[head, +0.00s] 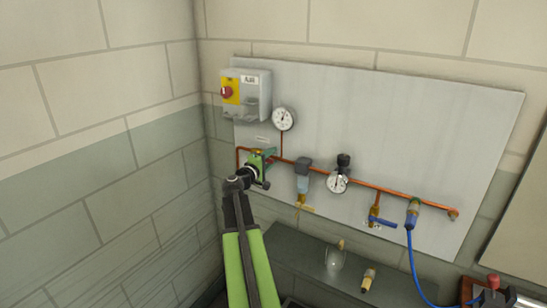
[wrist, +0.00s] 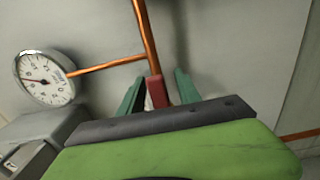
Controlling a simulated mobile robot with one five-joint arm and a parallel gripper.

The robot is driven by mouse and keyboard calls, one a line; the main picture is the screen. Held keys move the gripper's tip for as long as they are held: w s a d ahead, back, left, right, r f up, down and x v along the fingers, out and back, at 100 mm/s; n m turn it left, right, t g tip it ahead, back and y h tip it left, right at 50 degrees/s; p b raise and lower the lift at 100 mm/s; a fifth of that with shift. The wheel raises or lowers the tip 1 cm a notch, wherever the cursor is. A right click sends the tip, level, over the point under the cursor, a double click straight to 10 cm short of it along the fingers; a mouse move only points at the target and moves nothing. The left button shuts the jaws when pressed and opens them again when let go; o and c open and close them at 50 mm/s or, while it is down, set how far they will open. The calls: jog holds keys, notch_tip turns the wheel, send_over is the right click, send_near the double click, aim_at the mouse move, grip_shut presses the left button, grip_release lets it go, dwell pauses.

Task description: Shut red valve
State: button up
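The red valve handle (wrist: 157,91) shows in the wrist view at the end of a copper pipe (wrist: 146,35). My gripper (wrist: 161,82) has its two green fingers on either side of the handle, with small gaps visible beside it. The fingers look open around the handle rather than pressed on it. The lower part of the handle is hidden behind the dark edge of my gripper. In the head view my gripper (head: 262,160) is at the left end of the copper pipe run (head: 400,192), where it hides the red handle.
A blue hose (head: 412,265) hangs at right. Loose items stand on the dark bench (head: 290,251) below. The wall is close at left.

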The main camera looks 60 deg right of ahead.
jog(key=shift+c, duration=0.4)
grip_shut()
dwell(0.9)
